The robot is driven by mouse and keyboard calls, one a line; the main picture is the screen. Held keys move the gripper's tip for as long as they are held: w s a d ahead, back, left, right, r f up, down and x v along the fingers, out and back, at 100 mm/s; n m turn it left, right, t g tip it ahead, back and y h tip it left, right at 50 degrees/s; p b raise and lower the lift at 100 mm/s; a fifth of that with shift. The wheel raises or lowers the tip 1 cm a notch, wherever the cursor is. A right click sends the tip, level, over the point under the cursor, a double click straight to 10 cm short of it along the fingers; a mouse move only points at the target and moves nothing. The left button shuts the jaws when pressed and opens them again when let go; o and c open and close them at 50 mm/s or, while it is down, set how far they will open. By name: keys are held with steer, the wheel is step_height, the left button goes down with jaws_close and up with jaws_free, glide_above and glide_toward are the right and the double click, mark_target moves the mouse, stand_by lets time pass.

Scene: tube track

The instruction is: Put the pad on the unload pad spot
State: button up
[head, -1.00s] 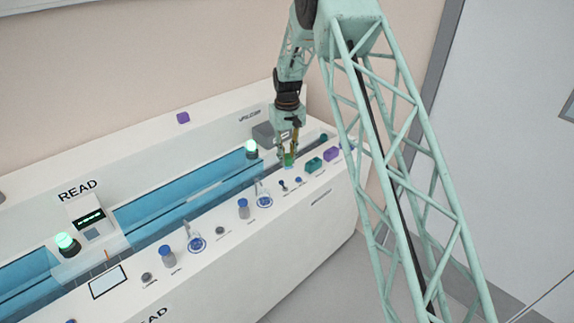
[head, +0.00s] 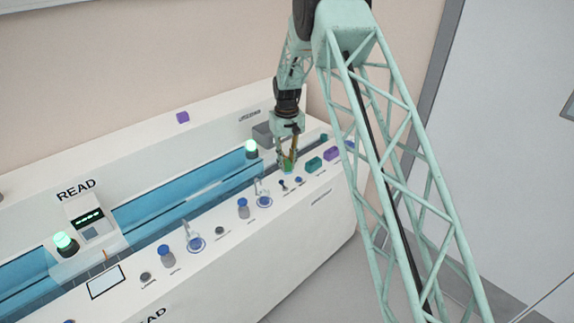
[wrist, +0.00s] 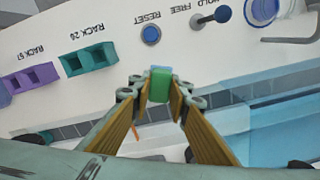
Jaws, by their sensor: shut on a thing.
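The pad (wrist: 160,84) is a small green block. It is between the fingertips of my gripper (wrist: 159,90), which is shut on it. In the head view the pad (head: 288,167) shows at the tip of my gripper (head: 288,163), over the front ledge at the right end of the white bench. I cannot tell its height above the ledge. A small label (head: 249,116) at the back right of the bench is too blurred to read for certain. I cannot make out the unload pad spot with certainty.
A teal rack (wrist: 88,59) and a purple rack (wrist: 30,77) stand near the gripper. A blue reset button (wrist: 151,34) and a lever (wrist: 211,18) are close by. A blue channel (head: 190,190) runs along the bench. A grey box (head: 265,133) stands behind the gripper.

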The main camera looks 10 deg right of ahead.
mark_target(287, 162)
steer(key=shift+f, duration=0.1)
steer(key=o, duration=0.9)
step_height(287, 162, up, 12)
steer(key=shift+r+p, duration=0.15)
steer(key=shift+p, duration=0.8)
stand_by(0.5)
